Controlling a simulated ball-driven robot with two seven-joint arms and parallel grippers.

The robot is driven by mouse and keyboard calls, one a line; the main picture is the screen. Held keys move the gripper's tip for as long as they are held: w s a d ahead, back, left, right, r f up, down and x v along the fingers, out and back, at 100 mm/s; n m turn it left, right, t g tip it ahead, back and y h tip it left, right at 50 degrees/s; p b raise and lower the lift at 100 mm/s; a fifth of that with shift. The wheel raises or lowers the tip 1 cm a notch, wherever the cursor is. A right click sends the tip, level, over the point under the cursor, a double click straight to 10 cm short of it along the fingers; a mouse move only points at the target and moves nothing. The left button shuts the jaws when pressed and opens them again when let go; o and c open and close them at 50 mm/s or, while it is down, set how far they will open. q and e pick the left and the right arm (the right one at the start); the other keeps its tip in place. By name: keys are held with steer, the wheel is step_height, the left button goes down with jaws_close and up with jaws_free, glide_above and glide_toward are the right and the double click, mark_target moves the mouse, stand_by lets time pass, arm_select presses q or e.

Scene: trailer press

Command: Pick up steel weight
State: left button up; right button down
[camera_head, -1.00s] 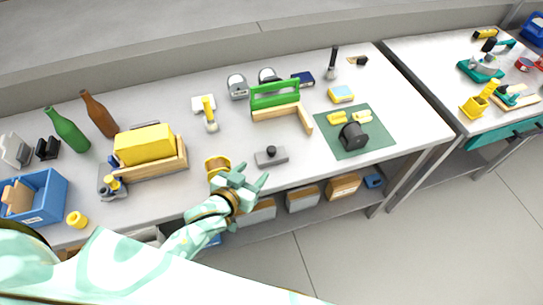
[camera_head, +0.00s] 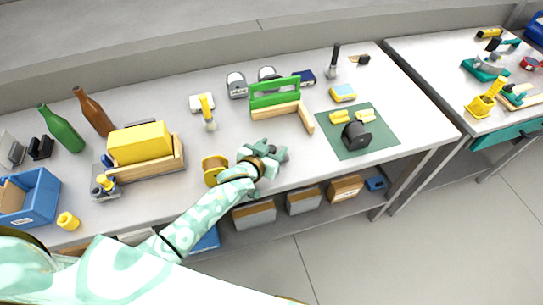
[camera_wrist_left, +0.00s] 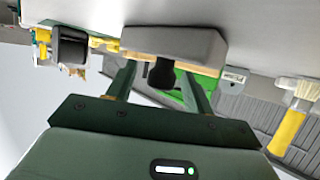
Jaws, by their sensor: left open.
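The steel weight (camera_wrist_left: 173,41) is a grey block with a black knob, seen close in the left wrist view at top centre. My left gripper (camera_head: 270,158) is over the weight's spot near the table's front edge and hides it in the head view. In the left wrist view the open fingers of my left gripper (camera_wrist_left: 158,77) stand on either side of the black knob (camera_wrist_left: 162,74). I cannot tell whether they touch it. My right gripper is not in view.
A yellow spool (camera_head: 213,169) stands just left of my left gripper. A dark green mat (camera_head: 378,141) with a black roll (camera_head: 356,136) lies to the right.

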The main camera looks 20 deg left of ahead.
arm_select(q)
jaws_close()
steer(key=shift+r, duration=0.2)
